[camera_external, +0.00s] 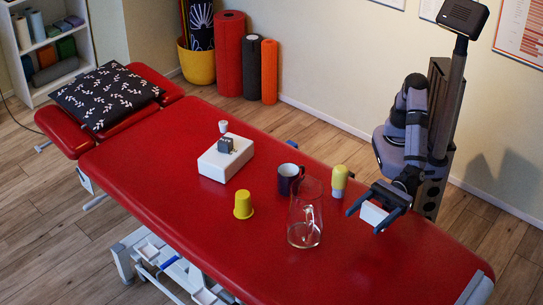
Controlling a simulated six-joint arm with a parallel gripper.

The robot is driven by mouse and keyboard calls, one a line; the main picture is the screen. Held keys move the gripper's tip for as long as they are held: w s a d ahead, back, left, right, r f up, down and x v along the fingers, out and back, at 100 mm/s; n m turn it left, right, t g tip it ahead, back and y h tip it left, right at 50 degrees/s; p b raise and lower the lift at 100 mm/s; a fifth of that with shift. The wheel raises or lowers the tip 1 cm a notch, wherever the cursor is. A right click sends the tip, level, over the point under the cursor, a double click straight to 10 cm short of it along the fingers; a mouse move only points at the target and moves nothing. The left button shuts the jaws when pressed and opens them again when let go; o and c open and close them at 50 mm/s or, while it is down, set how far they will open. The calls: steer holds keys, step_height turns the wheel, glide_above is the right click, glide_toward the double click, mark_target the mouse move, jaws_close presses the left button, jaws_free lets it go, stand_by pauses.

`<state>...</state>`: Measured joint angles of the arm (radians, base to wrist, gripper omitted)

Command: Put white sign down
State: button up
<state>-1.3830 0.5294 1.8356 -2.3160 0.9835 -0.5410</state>
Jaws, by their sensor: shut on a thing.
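The white sign (374,213) is a small white piece between the fingers of my gripper (368,210), at the right part of the red treatment table. My gripper is shut on it. The sign appears at or just above the table top; I cannot tell whether it touches. Part of it is hidden by the fingers.
On the red table (420,270) stand a glass jug (304,225), a dark mug (288,178), a yellow-topped bottle (339,180), a yellow cup (243,205) and a white box (225,160) with small items on it. The table's front right is clear.

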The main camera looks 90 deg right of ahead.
steer(key=w+d+f+m+t+h+b, duration=0.1)
steer(key=w+d+m+t+h+b, duration=0.25)
steer(key=d, duration=1.15)
steer(key=shift+g+h, duration=0.25)
steer(key=shift+h, duration=0.5)
steer(key=shift+w+a+f, duration=0.1)
steer(key=shift+w+f, duration=0.15)
steer(key=shift+f, duration=1.5)
steer(key=shift+w+a+f, duration=0.1)
steer(key=shift+w+f, duration=0.1)
steer(key=shift+f, duration=1.5)
steer(key=shift+w+a+f, duration=0.1)
steer(key=shift+w+f, duration=0.15)
steer(key=shift+f, duration=1.5)
steer(key=shift+f, duration=0.15)
steer(key=o, duration=1.1)
